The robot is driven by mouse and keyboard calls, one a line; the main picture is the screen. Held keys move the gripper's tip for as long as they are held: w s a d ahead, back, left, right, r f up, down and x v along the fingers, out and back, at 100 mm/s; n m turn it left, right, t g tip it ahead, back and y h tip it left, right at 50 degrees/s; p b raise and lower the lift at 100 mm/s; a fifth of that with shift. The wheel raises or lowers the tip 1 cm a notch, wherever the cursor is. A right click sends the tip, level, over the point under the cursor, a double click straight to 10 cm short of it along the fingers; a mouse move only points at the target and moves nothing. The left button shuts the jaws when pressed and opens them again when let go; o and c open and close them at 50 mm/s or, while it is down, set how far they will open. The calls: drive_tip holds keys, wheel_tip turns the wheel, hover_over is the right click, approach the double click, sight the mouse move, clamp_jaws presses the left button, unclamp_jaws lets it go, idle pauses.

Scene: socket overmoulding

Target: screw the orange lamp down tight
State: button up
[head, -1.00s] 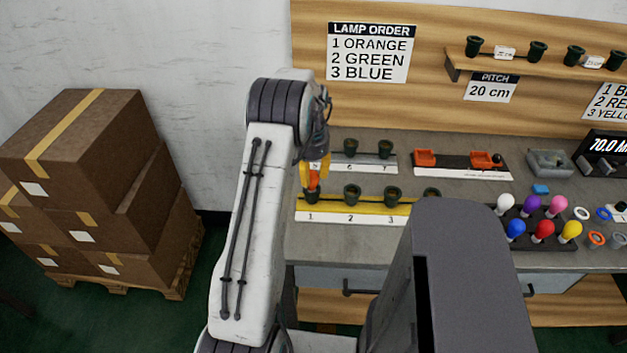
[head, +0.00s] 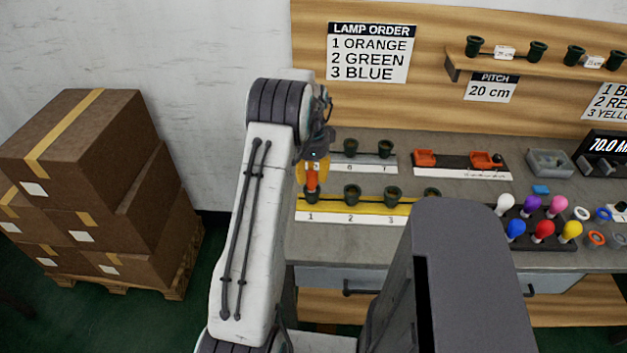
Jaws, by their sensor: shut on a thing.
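The orange lamp (head: 311,181) stands upright at socket 1, at the left end of the yellow strip (head: 372,206). My gripper (head: 312,176), with yellow fingers, comes down from above and is shut on the orange lamp. The lamp's lower end meets the dark green socket 1 (head: 311,196); how deep it sits cannot be told. Sockets 2 (head: 351,194) and 3 (head: 392,195) on the same strip are empty.
A grey strip with sockets (head: 384,148) lies just behind. A rack of coloured lamps (head: 543,232) stands at the right. Orange parts (head: 425,158) lie at the back. Stacked boxes (head: 90,180) stand on the floor at the left.

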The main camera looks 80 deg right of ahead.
drive_tip(key=shift+m, duration=0.3)
drive_tip(key=o, duration=1)
drive_tip(key=n, duration=1.1)
drive_tip(key=shift+n, duration=0.4)
drive_tip(key=n, duration=0.5)
drive_tip(key=shift+n, duration=3.1)
